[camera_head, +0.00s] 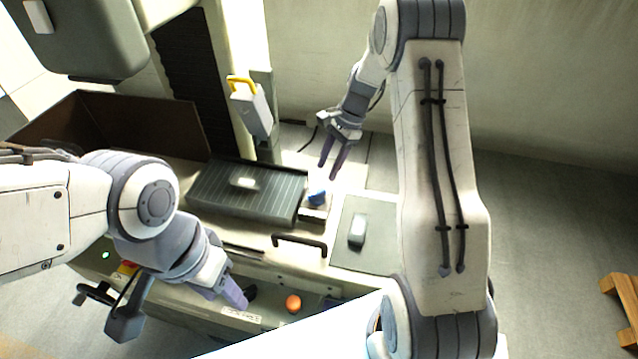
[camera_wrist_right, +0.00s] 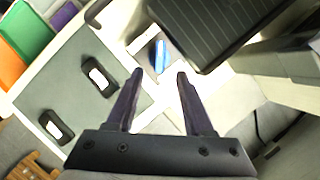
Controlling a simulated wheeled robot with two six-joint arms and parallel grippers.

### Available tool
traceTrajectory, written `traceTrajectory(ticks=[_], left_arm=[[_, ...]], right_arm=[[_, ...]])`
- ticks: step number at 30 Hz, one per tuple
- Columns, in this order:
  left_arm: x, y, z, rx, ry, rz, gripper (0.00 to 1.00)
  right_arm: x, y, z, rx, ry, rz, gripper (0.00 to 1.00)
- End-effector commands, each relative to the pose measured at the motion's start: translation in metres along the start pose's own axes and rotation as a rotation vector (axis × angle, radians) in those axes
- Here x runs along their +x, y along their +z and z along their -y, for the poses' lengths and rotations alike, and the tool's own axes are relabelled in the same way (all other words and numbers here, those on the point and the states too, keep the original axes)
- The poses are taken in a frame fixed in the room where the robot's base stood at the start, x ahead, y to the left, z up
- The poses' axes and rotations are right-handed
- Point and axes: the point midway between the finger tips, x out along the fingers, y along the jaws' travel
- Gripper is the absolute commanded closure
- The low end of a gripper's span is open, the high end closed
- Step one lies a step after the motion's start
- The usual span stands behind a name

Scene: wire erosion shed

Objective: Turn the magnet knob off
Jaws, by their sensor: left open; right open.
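The magnet knob appears to be the small blue part (camera_head: 317,192) at the right end of the dark ribbed magnet plate (camera_head: 240,192). The blue part also shows in the right wrist view (camera_wrist_right: 161,56), beyond the fingertips and roughly between them. My right gripper (camera_head: 328,172) is open and empty, with its fingers pointing down just above and behind the blue part. It looks apart from the blue part. In the right wrist view, the gripper's two dark fingers (camera_wrist_right: 160,73) are spread. My left gripper (camera_head: 236,294) is open at the bench's front, near a white label.
An orange ball-shaped knob (camera_head: 293,303) sits on the front, below a dark handle (camera_head: 300,242). A yellow-handled box (camera_head: 250,108) stands behind the plate. A brown tray (camera_head: 150,120) is at left.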

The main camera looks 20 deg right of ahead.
Motion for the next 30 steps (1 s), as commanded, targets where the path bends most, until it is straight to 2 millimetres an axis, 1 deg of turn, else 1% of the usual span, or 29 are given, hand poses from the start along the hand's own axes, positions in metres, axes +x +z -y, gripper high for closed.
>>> traceTrajectory(ticks=[1, 6, 9, 12, 18, 24, 25, 26, 27, 29, 30], left_arm=[[-0.005, 0.0, 0.0, 0.0, 0.0, 0.0, 0.5], [-0.015, -0.001, -0.001, 0.0, 0.0, 0.0, 0.5], [-0.019, -0.001, -0.001, 0.001, 0.0, 0.0, 0.5], [-0.022, -0.001, -0.002, 0.002, 0.0, 0.0, 0.5], [-0.023, -0.001, -0.002, 0.002, 0.0, 0.0, 0.5], [-0.023, -0.001, -0.002, 0.002, 0.0, 0.0, 0.5], [-0.023, -0.001, -0.002, 0.002, 0.0, 0.0, 0.5], [-0.023, -0.001, -0.002, 0.002, 0.0, 0.0, 0.5], [-0.023, -0.001, -0.002, 0.002, 0.0, 0.0, 0.5], [-0.023, -0.001, -0.002, 0.002, 0.0, 0.0, 0.5], [-0.023, -0.001, -0.002, 0.002, 0.0, 0.0, 0.5]], right_arm=[[0.009, 0.002, -0.001, 0.0, 0.005, 0.003, 0.47], [0.041, 0.002, -0.001, -0.003, 0.006, 0.002, 0.47], [0.057, 0.002, -0.002, -0.003, 0.006, 0.002, 0.47], [0.069, 0.002, -0.001, -0.005, 0.005, 0.001, 0.47], [0.08, 0.001, -0.001, -0.005, 0.002, -0.001, 0.47], [0.08, 0.001, 0.0, -0.006, 0.002, -0.001, 0.47], [0.08, 0.001, 0.0, -0.006, 0.002, -0.001, 0.51], [0.08, 0.001, 0.0, -0.006, 0.001, -0.001, 0.63], [0.08, 0.001, 0.0, -0.005, 0.001, -0.001, 0.78], [0.08, 0.001, 0.0, -0.006, 0.001, -0.001, 1.0], [0.08, 0.001, 0.0, -0.006, 0.002, -0.001, 1.0]])
